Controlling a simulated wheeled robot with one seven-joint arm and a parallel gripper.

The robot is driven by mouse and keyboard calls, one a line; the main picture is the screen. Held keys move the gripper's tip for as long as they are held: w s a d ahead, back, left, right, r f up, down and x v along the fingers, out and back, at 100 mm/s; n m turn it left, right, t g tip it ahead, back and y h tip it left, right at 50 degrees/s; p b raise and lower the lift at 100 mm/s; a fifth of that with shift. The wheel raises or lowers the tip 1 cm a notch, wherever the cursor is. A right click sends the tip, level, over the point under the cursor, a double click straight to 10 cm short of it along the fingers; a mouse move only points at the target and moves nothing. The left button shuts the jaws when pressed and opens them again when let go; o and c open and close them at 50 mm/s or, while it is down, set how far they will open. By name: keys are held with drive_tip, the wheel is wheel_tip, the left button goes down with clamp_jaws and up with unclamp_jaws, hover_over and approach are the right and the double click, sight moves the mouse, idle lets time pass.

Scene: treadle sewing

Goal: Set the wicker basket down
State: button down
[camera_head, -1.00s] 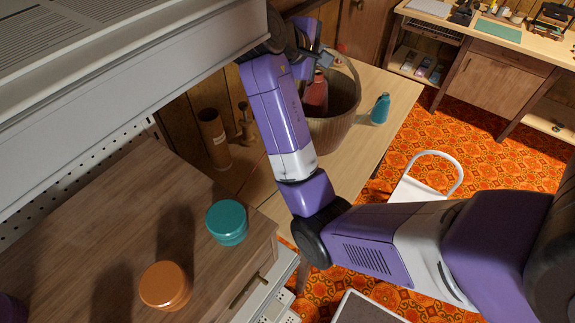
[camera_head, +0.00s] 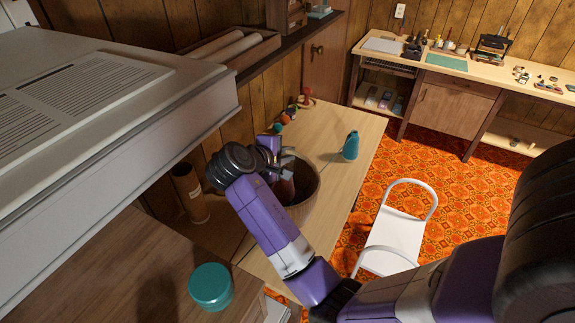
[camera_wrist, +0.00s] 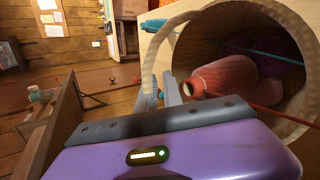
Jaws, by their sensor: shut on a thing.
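The wicker basket (camera_head: 304,203) is at the left side of the light wooden table, partly hidden behind my arm in the head view. In the wrist view the basket (camera_wrist: 308,38) opens toward the camera, with its pale arched handle (camera_wrist: 150,62) running down to my fingers. My gripper (camera_head: 287,157) is shut on the handle; its fingers also show in the wrist view (camera_wrist: 168,93). A red spool-like thing (camera_wrist: 226,75) and thin rods lie inside the basket. I cannot tell whether the basket's base touches the table.
The table (camera_head: 345,122) has bare wood around the basket. A teal bottle (camera_head: 351,146) stands right of it, and small coloured things (camera_head: 287,116) lie behind. A cardboard tube (camera_head: 189,193) stands left. A white chair (camera_head: 394,240) is beside the table.

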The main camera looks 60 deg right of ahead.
drive_tip(key=shift+f, duration=2.2)
drive_tip(key=c, duration=1.5)
unclamp_jaws()
drive_tip(key=v, duration=0.7)
drive_tip(key=shift+a+r+b, duration=0.15)
drive_tip(key=shift+a+b, duration=0.05)
drive_tip(key=shift+b, duration=0.25)
